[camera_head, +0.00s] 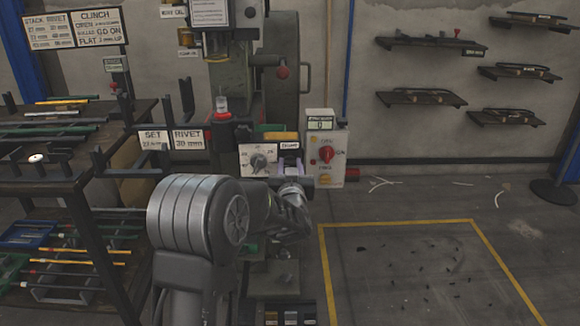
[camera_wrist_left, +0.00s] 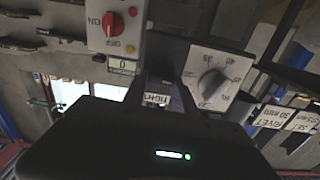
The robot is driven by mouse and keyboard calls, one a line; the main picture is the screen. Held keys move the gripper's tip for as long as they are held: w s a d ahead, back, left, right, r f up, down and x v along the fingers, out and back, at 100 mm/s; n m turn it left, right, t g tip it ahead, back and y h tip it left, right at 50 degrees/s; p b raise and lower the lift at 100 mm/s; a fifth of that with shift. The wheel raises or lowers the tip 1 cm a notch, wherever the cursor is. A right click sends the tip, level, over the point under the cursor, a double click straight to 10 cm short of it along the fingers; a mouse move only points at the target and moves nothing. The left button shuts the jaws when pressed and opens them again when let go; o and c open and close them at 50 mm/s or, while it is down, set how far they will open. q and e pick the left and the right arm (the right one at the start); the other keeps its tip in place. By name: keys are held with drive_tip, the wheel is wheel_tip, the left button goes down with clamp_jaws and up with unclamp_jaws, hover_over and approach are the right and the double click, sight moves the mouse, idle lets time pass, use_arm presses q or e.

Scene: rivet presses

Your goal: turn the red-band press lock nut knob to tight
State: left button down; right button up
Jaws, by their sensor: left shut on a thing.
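The press (camera_head: 232,130) stands at the back, with a white numbered dial plate (camera_head: 250,158) and dark pointer knob on its front; the plate also shows upside down in the left wrist view (camera_wrist_left: 232,66). My left gripper (camera_head: 291,172) reaches the press front just right of this dial, below a small white label (camera_head: 289,146). In the left wrist view the fingers (camera_wrist_left: 164,78) are close together beside a label (camera_wrist_left: 156,99) that seems to read TIGHT upside down. They are shut on the lock nut knob, which they mostly hide; its angle cannot be told. My right gripper is not in view.
A switch box (camera_head: 335,168) with a red rotary switch (camera_head: 326,154) stands close to the right of the gripper, its display (camera_head: 320,124) reading 0. A rack (camera_head: 75,190) of rods stands left. The yellow-marked floor area (camera_head: 415,270) is mostly clear.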

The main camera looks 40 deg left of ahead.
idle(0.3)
use_arm(q)
drive_tip(key=shift+r+m+p, duration=0.15)
drive_tip(key=shift+m+p, duration=1)
drive_tip(key=shift+m, duration=0.05)
drive_tip(key=m+p, duration=0.4)
drive_tip(key=m, duration=0.2)
drive_tip(key=shift+w+d+p, duration=0.1)
drive_tip(key=shift+d+p, duration=0.05)
drive_tip(key=shift+p, duration=0.15)
drive_tip(key=m+p, duration=0.1)
drive_tip(key=m, duration=0.1)
drive_tip(key=m+p, duration=0.2)
drive_tip(key=m, duration=0.1)
drive_tip(key=shift+f+m, duration=0.2)
drive_tip(key=shift+m, duration=0.1)
drive_tip(key=m+p, duration=0.2)
drive_tip(key=m, duration=0.1)
drive_tip(key=shift+f, duration=0.15)
drive_tip(key=shift+m, duration=0.4)
drive_tip(key=c, duration=1)
unclamp_jaws()
